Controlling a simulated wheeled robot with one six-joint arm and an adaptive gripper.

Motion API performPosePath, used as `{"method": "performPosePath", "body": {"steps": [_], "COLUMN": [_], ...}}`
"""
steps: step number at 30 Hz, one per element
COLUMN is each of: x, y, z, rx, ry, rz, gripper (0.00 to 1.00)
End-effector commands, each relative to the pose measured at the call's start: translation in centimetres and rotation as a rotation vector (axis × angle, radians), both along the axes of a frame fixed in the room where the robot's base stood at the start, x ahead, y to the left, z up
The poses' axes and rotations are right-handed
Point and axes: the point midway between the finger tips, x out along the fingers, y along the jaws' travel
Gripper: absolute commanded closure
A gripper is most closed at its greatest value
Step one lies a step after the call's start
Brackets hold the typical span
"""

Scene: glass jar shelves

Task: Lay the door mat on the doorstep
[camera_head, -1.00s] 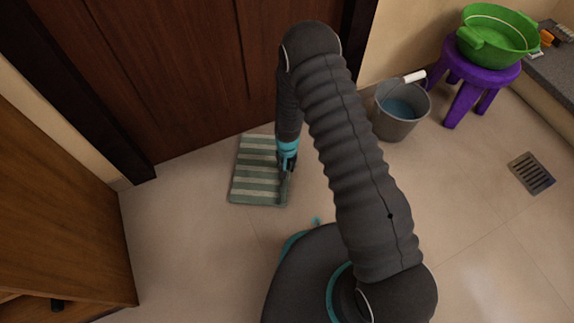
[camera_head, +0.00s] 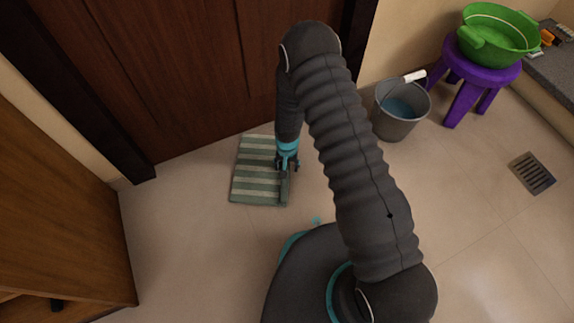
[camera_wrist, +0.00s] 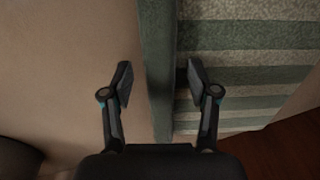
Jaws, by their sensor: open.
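The door mat (camera_head: 256,183), green with pale stripes, lies flat on the floor tiles in front of the brown wooden door (camera_head: 180,70). In the head view its far edge is close to the foot of the door. My gripper (camera_head: 287,173) is pointed down at the mat's right edge. In the wrist view the mat (camera_wrist: 245,65) fills the right side, with a plain green border along its edge. My open gripper (camera_wrist: 158,82) has one finger over bare floor and the other over the mat, with the border between them. Nothing is held.
A grey bucket (camera_head: 395,128) with blue water stands right of the door. A purple stool (camera_head: 466,88) bearing a green basin (camera_head: 495,45) is beyond it. A floor drain (camera_head: 531,173) is at right. A wooden cabinet (camera_head: 55,190) is at left. The floor between is clear.

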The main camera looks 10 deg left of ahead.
Motion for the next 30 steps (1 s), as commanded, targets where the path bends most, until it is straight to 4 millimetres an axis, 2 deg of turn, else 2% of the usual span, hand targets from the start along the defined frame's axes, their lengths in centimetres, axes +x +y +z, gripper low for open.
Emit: {"method": "performPosePath", "body": {"steps": [8,30], "x": [0.0,0.0], "y": [0.0,0.0], "z": [0.2,2.8], "rx": [0.000,0.000], "ry": [0.000,-0.001], "rz": [0.000,0.000], "gripper": [0.40,0.40]}}
